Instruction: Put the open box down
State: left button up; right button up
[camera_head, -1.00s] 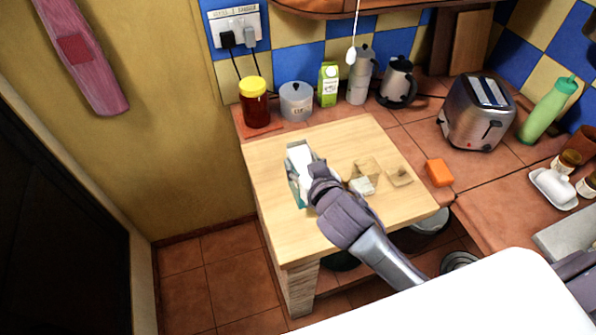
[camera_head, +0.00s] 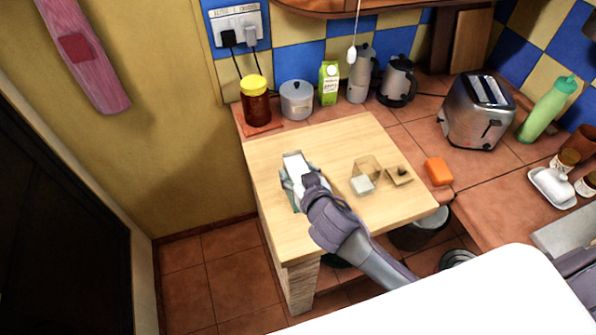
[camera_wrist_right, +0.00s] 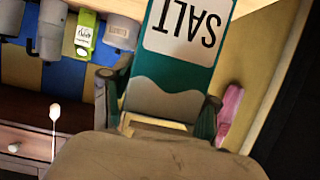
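A teal and white box, the open box (camera_head: 293,161), is in my right gripper (camera_head: 299,182) at the left part of the wooden table. In the right wrist view the box (camera_wrist_right: 183,65) carries a white label reading SALT upside down, and the fingers of my right gripper (camera_wrist_right: 158,110) are closed against both its sides. A tan-edged opening shows at its near end, partly hidden by my gripper. I cannot tell whether the box touches the tabletop. My left gripper is not in view.
The wooden table (camera_head: 335,225) has bare room at its front and back. Small tan pieces (camera_head: 398,175) and a pale cube (camera_head: 362,185) lie right of the box. Behind stand a jar (camera_head: 256,105), a pot (camera_head: 297,100) and a carton (camera_head: 328,85). An orange block (camera_head: 438,171) lies rightward.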

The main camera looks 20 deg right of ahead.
jog(key=shift+o, duration=0.9)
jog(key=shift+r, duration=0.25)
jog(key=b+v, duration=0.2)
jog(key=v, duration=1)
jog(key=shift+d+f, duration=0.1)
